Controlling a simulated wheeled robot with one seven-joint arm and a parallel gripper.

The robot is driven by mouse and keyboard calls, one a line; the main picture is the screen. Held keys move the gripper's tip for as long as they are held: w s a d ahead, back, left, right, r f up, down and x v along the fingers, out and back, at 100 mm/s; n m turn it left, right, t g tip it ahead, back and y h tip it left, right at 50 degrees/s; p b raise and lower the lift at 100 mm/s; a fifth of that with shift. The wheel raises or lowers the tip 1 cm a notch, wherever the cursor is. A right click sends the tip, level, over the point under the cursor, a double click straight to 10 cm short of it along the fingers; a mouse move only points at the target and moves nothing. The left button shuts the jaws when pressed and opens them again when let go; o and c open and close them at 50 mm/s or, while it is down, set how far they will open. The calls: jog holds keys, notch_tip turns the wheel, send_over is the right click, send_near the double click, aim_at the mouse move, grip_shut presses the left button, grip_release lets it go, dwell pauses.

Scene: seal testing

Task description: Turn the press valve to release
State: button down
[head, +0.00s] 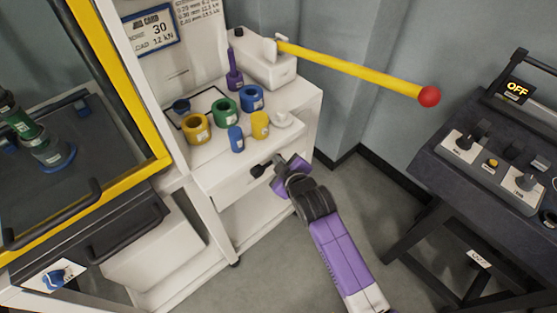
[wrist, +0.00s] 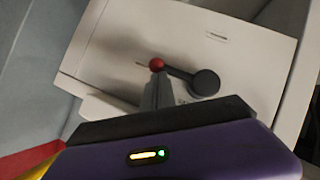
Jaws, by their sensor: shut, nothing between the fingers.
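A small lever valve (wrist: 204,83) is on a white front panel, with a round black hub and a dark arm ending in a red ball (wrist: 156,64). The arm points left and slightly up in the wrist view. In the head view its dark hub (head: 257,171) shows on the white cart's front. My gripper (wrist: 157,88) is shut and empty, its grey fingertips just below the red ball in the picture. I cannot tell whether they touch it. In the head view my gripper (head: 279,166) is at the cart's front, and partly covers the lever.
The white cart (head: 303,100) carries several coloured rings and cylinders. A yellow handle (head: 350,66) with a red ball sticks out above it. A yellow-framed press (head: 103,62) stands left, with a blue knob (head: 57,277) below. A dark console (head: 490,150) reading OFF stands right.

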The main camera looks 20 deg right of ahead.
jog(key=shift+d+f+m, duration=0.15)
jog(key=shift+f+m, duration=0.1)
jog(key=shift+m, duration=0.05)
notch_tip(320, 180, down, 9)
jog(key=a+m+g+y+b, duration=0.2)
jog(key=a+m+y+b, duration=0.1)
jog(key=m+y+b, duration=0.5)
jog(key=y+b, duration=0.2)
jog(key=b, duration=0.1)
jog(key=shift+s+r+m+g, duration=0.2)
jog(key=shift+s+m+g, duration=0.1)
jog(key=shift+s+m, duration=0.1)
dwell(0.8)
